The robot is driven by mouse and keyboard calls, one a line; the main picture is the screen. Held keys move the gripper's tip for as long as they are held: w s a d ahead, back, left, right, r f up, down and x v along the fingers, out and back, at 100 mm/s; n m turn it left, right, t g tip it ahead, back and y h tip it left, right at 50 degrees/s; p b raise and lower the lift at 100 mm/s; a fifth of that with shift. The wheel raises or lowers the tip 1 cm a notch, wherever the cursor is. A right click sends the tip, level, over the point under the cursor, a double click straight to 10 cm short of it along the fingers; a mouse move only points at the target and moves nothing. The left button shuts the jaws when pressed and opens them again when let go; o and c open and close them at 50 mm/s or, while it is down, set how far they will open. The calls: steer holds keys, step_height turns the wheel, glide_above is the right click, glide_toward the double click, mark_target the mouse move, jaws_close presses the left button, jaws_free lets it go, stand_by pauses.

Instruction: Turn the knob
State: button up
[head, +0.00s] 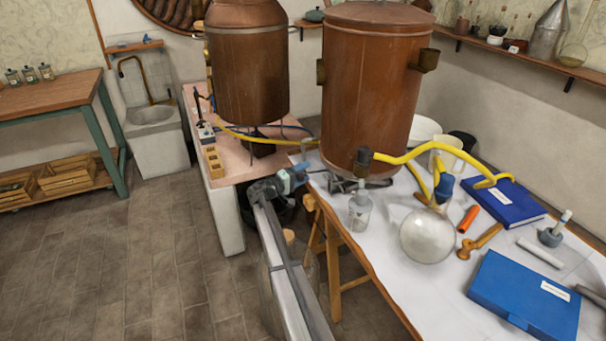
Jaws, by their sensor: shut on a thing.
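My gripper (297,177) is at the table's left edge, in front of and below the large copper vessel (368,90). It is shut on the knob, which sits low at the vessel's left front. The jaws cover the knob, so its shape and how far it is turned cannot be seen. A metal burner or stand (343,186) shows under the vessel, just right of the jaws.
A small glass bottle (359,215) stands close right of my gripper. Another copper vessel (247,70) stands on the pink counter (228,162). Open floor lies left.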

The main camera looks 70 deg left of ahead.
steer(key=shift+n+g, duration=0.5)
steer(key=shift+n, duration=0.5)
steer(key=shift+f, duration=0.1)
steer(key=o, duration=1)
steer(key=shift+c, duration=0.2)
steer(key=shift+f, duration=0.1)
